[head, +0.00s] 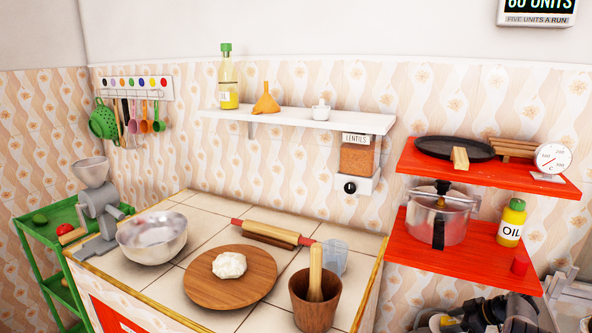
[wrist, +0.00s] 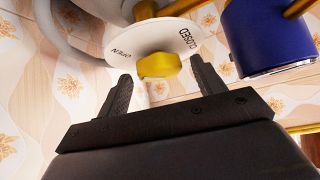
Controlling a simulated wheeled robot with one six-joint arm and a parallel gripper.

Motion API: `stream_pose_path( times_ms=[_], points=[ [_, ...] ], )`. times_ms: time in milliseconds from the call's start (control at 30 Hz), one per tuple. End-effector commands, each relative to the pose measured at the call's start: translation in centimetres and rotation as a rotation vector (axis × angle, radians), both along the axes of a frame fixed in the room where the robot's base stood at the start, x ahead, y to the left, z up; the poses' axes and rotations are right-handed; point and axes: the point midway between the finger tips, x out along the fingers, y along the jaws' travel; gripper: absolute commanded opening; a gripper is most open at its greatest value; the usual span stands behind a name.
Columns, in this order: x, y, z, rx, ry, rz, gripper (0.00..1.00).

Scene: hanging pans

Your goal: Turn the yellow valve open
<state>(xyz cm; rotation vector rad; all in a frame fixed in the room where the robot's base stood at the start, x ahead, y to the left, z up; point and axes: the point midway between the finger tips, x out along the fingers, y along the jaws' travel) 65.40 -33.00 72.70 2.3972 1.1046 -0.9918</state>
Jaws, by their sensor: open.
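The yellow valve (wrist: 160,66) shows in the wrist view as a small faceted knob in front of a white round plate (wrist: 125,42). The plate reads OPEN at the left and CLOSED at the upper right. A yellow stem rises behind the plate. My gripper (wrist: 160,72) is open, with one dark finger left of the knob and one right of it. Gaps show between the knob and both fingers in the picture; the depth between them is hard to judge. I cannot tell how far the valve is turned. I do not see the valve in the head view.
A blue cylinder (wrist: 262,40) with a yellow pipe is close to the right of the valve. A patterned wall lies behind. In the head view, red shelves (head: 480,262) hold a pot (head: 425,222) and an oil bottle (head: 511,224); a tiled counter (head: 190,207) stands left.

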Motion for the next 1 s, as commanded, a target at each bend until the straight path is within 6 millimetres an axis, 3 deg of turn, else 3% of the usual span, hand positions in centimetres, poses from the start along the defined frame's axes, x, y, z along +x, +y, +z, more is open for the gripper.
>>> stream_pose_path(
  times_ms=[267, 733, 1000],
  points=[
    [-0.9, -1.2, 1.5, -0.001, -0.001, 0.008, 0.65],
    [-5.2, -6.3, 8.0, -0.004, -0.002, 0.007, 0.65],
    [-2.3, -2.7, 3.5, 0.002, 0.003, 0.012, 0.65]
  ],
)
